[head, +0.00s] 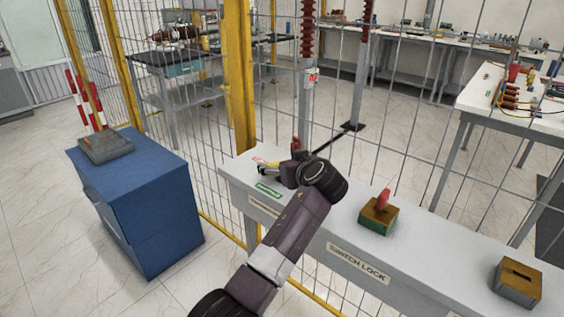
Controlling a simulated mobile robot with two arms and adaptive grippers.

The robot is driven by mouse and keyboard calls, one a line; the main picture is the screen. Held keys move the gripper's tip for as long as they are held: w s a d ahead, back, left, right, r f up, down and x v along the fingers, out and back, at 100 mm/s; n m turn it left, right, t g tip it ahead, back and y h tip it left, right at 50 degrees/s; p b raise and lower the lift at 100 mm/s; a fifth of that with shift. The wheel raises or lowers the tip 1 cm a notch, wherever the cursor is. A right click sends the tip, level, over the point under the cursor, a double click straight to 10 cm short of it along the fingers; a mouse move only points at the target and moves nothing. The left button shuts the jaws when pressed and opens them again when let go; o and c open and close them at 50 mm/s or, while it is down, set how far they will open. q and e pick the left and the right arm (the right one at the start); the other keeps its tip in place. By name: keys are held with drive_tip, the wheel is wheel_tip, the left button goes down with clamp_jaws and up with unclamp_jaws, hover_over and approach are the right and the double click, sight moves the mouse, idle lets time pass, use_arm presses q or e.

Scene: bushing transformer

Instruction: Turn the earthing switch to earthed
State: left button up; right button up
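A narrow grey bench (445,265) runs along the mesh fence. At its left end, a small red part (296,143) and a yellow part (269,164) show around my gripper. They appear to belong to the earthing switch, but my wrist hides most of it, so its position cannot be told. A green-framed label (268,190) and a red-marked label (258,160) lie on the bench top there, too small to read. My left gripper (267,172) is at this spot, its dark fingers close to the yellow part. Whether it grips anything is unclear. My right gripper is not in view.
A brown-topped box with a red handle (382,200) stands above the "SWITCH LOCK" plate (358,262). A slotted box (518,282) stands farther right. A blue cabinet (140,205) carries a grey base (106,147) with red-and-white posts. The yellow-framed mesh fence (240,75) rises behind the bench.

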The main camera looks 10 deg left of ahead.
use_arm(q)
drive_tip(key=shift+o, duration=0.7)
drive_tip(key=shift+s, duration=0.1)
drive_tip(key=shift+r, duration=0.2)
wheel_tip(320, 180, up, 10)
drive_tip(key=shift+f, duration=0.1)
